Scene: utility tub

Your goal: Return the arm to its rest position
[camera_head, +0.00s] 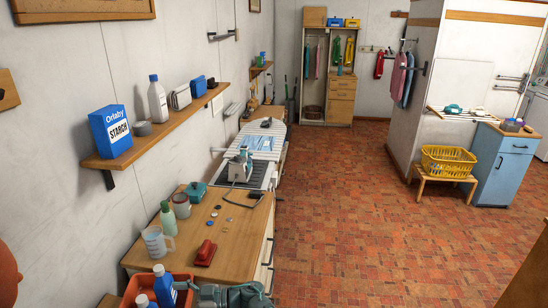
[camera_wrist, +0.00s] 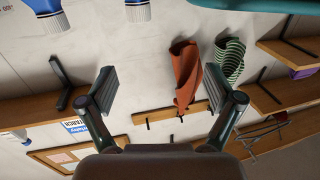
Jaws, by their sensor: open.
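My gripper (camera_wrist: 166,94) shows in the wrist view with its two dark fingers wide apart. Nothing is held between them. Beyond them are the pale wall and, farther off, a hanging orange-brown cloth (camera_wrist: 187,72) and a green striped cloth (camera_wrist: 231,60). The wrist picture appears upside down, with a starch box (camera_wrist: 75,126) inverted at lower left. In the head view, the fingers cannot be made out clearly; grey jointed parts show at the bottom edge, partly cut off.
An orange tub (camera_head: 133,290) with bottles stands at the bottom of the head view. A wall shelf (camera_head: 165,128) runs above. The tiled floor at right is open.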

